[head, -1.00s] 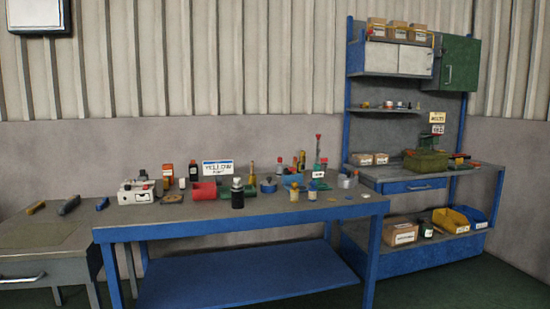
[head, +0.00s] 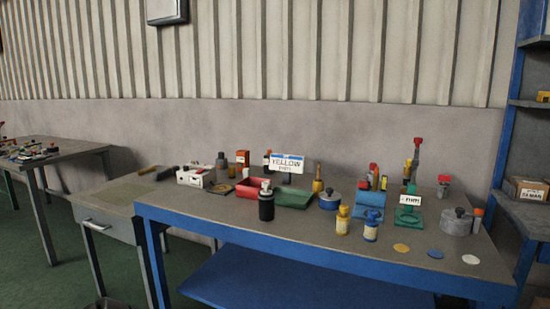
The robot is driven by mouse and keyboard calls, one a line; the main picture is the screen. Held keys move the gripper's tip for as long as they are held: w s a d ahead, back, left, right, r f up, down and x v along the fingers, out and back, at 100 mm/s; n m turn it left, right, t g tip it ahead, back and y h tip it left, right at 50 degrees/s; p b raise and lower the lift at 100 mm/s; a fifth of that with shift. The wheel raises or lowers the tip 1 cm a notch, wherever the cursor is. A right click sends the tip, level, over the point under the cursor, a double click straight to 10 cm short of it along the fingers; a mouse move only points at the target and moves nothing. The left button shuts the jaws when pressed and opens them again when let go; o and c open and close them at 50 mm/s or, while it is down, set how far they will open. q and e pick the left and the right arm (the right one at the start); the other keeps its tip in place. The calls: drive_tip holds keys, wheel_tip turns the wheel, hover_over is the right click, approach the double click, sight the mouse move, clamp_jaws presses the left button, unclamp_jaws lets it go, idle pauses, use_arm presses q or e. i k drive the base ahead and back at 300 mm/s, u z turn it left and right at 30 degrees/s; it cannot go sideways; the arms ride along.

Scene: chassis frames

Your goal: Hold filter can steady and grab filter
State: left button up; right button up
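Neither of my grippers is in view. No object here is clearly marked as the filter can. A round grey can with a black knob (head: 456,224) stands near the right end of the blue-framed workbench (head: 330,260). A lower blue round can with a black knob (head: 330,201) stands near the middle. Three flat discs lie near the front right edge: a tan disc (head: 401,248), a bluish disc (head: 435,254) and a pale disc (head: 470,259). I cannot tell whether any of them is the filter.
A black bottle (head: 266,205), a yellow bottle (head: 342,222) and a blue-and-white bottle (head: 371,228) stand near the front. A grey side table (head: 125,196) adjoins at left.

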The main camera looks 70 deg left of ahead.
sight(266, 184)
drive_tip(key=u, duration=0.95)
drive_tip(key=i, duration=1.05)
drive_tip(key=u, duration=1.25)
